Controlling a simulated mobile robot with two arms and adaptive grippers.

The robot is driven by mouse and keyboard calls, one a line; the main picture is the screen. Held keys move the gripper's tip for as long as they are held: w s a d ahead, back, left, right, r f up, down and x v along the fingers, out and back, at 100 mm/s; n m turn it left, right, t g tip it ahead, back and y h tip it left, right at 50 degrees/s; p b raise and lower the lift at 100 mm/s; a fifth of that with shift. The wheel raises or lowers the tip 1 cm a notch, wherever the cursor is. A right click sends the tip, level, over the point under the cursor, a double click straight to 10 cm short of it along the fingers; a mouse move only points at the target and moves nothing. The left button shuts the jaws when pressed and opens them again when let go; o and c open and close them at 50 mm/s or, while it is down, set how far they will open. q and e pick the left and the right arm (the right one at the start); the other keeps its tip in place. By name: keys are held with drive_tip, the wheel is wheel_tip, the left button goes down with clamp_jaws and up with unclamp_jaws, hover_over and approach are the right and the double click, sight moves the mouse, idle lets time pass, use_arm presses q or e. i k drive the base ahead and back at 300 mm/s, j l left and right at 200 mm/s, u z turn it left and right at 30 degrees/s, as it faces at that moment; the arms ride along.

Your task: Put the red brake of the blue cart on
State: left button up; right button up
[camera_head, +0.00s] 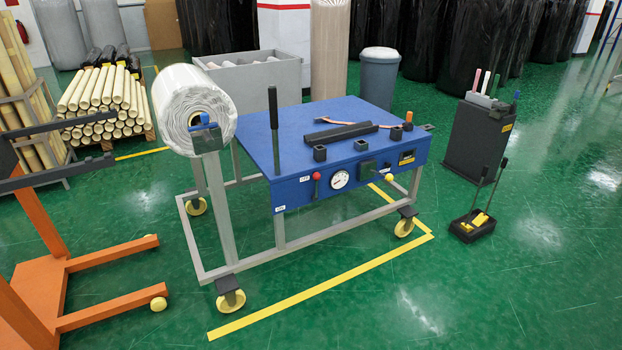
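The blue cart (250,145) stands in the middle on a grey frame with yellow caster wheels. On its front blue panel, left of a round white gauge (340,179), is a small lever with a red knob (316,176). The knob is at the top and the stem runs down below it. This is the only clearly red control I see on the cart; no red part shows on the front casters (231,299) and (404,226). Neither of my grippers is in view.
A wrapped white roll (180,90) sits at the cart's left end. An orange lifter (95,268) with dark forks stands close at left. A black bin (478,142) and a small black holder (472,227) stand at right. The green floor in front is clear.

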sight(316, 176)
drive_tip(key=i+l, duration=0.15)
drive_tip(key=i, duration=0.3)
drive_tip(key=i+l+z, duration=0.1)
drive_tip(key=i, duration=0.35)
drive_tip(key=l, duration=0.1)
